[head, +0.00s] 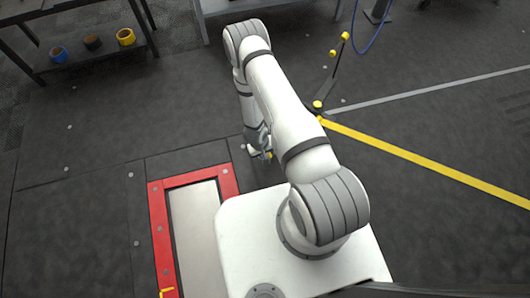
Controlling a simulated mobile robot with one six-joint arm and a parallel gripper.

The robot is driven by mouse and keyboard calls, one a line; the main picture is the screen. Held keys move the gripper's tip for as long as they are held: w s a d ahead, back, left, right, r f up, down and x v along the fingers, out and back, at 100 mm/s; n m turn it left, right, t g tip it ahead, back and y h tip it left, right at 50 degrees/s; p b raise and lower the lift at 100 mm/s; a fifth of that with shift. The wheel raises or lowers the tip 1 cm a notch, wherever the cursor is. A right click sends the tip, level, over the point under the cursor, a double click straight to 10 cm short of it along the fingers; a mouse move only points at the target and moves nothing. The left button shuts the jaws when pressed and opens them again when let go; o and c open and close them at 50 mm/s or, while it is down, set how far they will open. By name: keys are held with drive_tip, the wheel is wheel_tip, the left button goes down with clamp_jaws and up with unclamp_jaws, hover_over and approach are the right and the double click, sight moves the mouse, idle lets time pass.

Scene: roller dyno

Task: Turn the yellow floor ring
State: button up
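My gripper (259,152) hangs low over the dark floor, just past the top right corner of the red frame, partly behind my arm. A small yellow piece (268,155) shows right at its fingertips. It may be the yellow floor ring, but most of it is hidden and I cannot make out a ring shape. The fingers are too small to tell whether they are open or shut, or whether they touch the yellow piece.
A red frame (158,222) surrounds a pale plate (196,235) at lower left. A dark shelf (90,55) holds blue, dark and yellow cups at upper left. A thin stand with yellow knobs (330,75) stands beyond my arm. A yellow floor stripe (430,163) runs right. Floor at left is clear.

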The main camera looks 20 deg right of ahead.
clamp_jaws()
drive_tip(key=shift+a, duration=0.15)
drive_tip(key=shift+m, duration=0.3)
drive_tip(key=shift+r+m+p, duration=0.1)
drive_tip(key=shift+m+p, duration=0.35)
drive_tip(key=shift+m, duration=0.05)
drive_tip(key=m+g+p, duration=0.1)
drive_tip(key=m, duration=0.2)
drive_tip(key=shift+w, duration=0.15)
drive_tip(key=m, duration=0.5)
drive_tip(key=shift+w+m+g+y, duration=0.2)
drive_tip(key=shift+m+g+y, duration=0.2)
